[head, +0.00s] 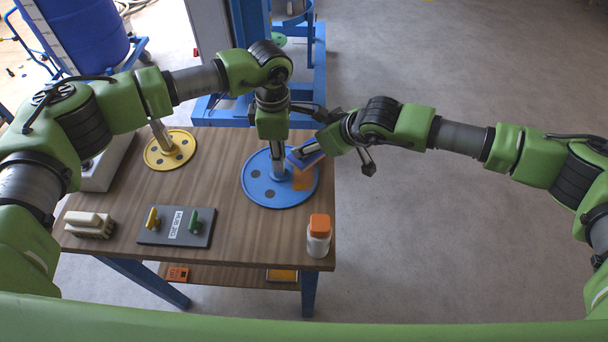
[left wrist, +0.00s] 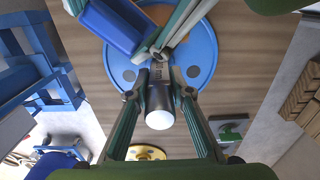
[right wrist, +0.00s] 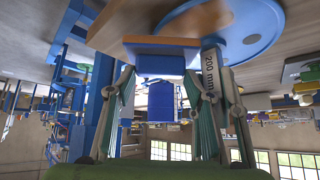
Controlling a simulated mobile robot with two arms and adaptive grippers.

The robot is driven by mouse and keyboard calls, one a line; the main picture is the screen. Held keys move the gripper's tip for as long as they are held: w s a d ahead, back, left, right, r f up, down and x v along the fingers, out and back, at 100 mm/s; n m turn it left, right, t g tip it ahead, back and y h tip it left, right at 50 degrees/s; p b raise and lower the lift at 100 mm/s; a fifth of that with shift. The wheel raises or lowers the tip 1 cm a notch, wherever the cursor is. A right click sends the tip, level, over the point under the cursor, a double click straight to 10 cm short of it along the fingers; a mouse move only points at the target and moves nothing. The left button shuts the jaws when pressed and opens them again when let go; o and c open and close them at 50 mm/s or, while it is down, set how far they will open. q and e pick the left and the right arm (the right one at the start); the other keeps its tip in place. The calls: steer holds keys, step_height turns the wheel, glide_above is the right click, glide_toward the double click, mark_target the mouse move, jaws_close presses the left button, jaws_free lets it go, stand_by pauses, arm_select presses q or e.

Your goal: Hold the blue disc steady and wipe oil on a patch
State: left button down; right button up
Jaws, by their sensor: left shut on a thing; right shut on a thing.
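The blue disc (head: 262,190), with darker round spots, lies on the table with a metal shaft (head: 277,163) standing up from it. My left gripper (head: 275,135) is shut around this shaft; its fingers also close on it in the left wrist view (left wrist: 160,88). My right gripper (head: 322,148) is shut on a blue block (head: 305,160), also seen in the right wrist view (right wrist: 160,100). The block is over the disc's right part, beside the shaft. An orange patch (head: 303,180) shows on the disc next to the block. Whether they touch is unclear.
A yellow disc (head: 182,155) with a shaft lies at the table's back left. A brush-like block (head: 88,222), a dark panel (head: 178,230) with yellow and green handles, and an orange-capped bottle (head: 318,240) stand along the front. Blue machinery (head: 310,80) is behind the table.

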arm_select(q)
steer(key=shift+s+d+f, duration=0.25)
steer(key=shift+s+f, duration=0.05)
steer(key=shift+s, duration=0.2)
arm_select(e)
steer(key=shift+w+a+r, duration=0.15)
steer(key=shift+r, duration=0.2)
steer(key=shift+w+a+r, duration=0.15)
steer(key=shift+r, duration=0.2)
arm_select(q)
steer(key=shift+a, duration=0.1)
arm_select(e)
steer(key=shift+s+a, duration=0.1)
steer(key=shift+s, duration=0.85)
arm_select(q)
steer(key=shift+w+r, duration=0.1)
arm_select(e)
steer(key=shift+s+r, duration=0.1)
steer(key=shift+s, duration=1.55)
arm_select(q)
steer(key=shift+r, duration=0.1)
arm_select(e)
steer(key=shift+f, duration=0.3)
steer(key=shift+s+f, duration=0.1)
steer(key=shift+f, duration=0.2)
arm_select(q)
steer(key=shift+d, duration=0.2)
steer(key=shift+w+r, duration=0.1)
steer(key=shift+r, duration=0.05)
